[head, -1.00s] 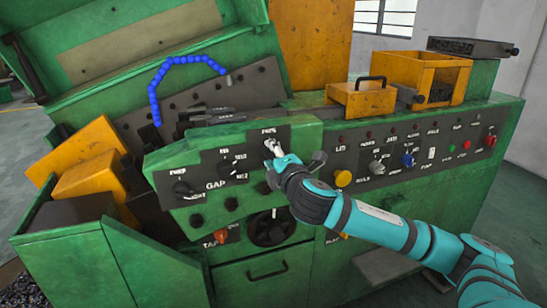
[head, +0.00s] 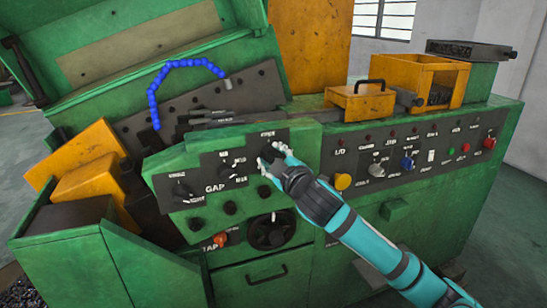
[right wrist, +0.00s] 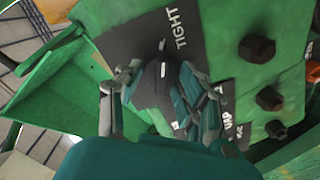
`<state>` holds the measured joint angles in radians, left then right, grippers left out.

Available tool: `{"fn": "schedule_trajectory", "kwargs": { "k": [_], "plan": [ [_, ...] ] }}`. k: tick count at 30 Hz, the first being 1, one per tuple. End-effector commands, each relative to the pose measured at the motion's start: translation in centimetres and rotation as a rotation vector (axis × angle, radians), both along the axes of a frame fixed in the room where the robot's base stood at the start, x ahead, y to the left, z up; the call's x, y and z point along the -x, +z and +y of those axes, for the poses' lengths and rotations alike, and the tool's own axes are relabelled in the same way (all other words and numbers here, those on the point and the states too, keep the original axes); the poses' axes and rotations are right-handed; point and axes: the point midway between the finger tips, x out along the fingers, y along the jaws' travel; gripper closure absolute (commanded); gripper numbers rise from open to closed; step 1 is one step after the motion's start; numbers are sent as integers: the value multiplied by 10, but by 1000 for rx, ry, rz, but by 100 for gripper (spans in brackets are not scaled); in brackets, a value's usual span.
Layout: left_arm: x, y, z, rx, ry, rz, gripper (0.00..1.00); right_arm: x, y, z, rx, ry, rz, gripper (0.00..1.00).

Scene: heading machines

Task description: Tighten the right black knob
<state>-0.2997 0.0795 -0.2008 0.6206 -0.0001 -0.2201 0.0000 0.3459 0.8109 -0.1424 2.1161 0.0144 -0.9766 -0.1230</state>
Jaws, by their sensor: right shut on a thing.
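The right black knob (right wrist: 152,82) sits on a dark label plate by the word TIGHT in the right wrist view. In the head view it is mostly hidden behind my right gripper (head: 269,160). The right gripper also shows in the right wrist view (right wrist: 155,80), with a finger on each side of the knob, shut on it. The left black knob (head: 181,190) is on the same green panel, left of the GAP label. My left gripper is not in view.
Several black knobs (head: 230,207) lie below the plate, with a black handwheel (head: 270,234) and an orange-red knob (head: 220,240) lower down. A yellow button (head: 343,181) and a switch panel (head: 400,168) are to the right. A blue hose (head: 158,85) arches behind.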

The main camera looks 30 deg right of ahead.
Motion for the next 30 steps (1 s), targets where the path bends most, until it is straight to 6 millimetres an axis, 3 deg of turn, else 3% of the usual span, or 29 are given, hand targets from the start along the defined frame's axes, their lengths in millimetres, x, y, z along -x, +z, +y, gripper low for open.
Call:
{"fn": "schedule_trajectory", "kwargs": {
  "k": [22,23,27,30],
  "plan": [
    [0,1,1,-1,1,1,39,0,0,0,-83,0,-19,95],
    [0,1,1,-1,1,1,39,0,0,0,-83,0,-19,59],
    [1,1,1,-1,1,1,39,0,0,0,-82,0,-19,41],
    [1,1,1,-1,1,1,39,0,0,0,-82,0,-19,40]
  ]
}}
